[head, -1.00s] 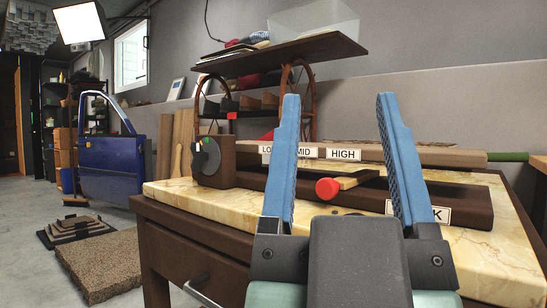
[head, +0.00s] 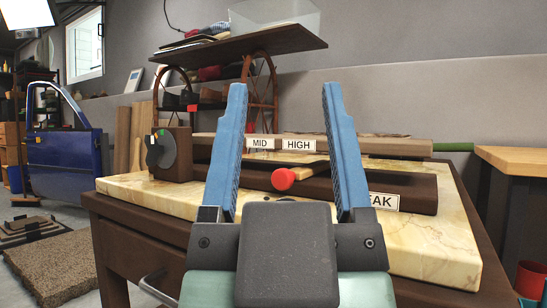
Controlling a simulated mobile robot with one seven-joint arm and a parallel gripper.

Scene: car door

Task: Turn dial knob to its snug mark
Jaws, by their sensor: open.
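The dial knob (head: 161,149) is a dark grey disc with a small green mark near its upper edge and a light pointer on its left side. It is on the front of a brown box (head: 184,155) at the left end of the marble-topped table (head: 130,187). The snug mark cannot be told for sure at this size. My gripper (head: 284,92) is open and empty, its two blue fingers raised over the table, to the right of the dial and apart from it.
A red-ended lever (head: 284,179) shows between my fingers. A shelf (head: 240,50) stands behind. A blue car door (head: 65,145) is at the left.

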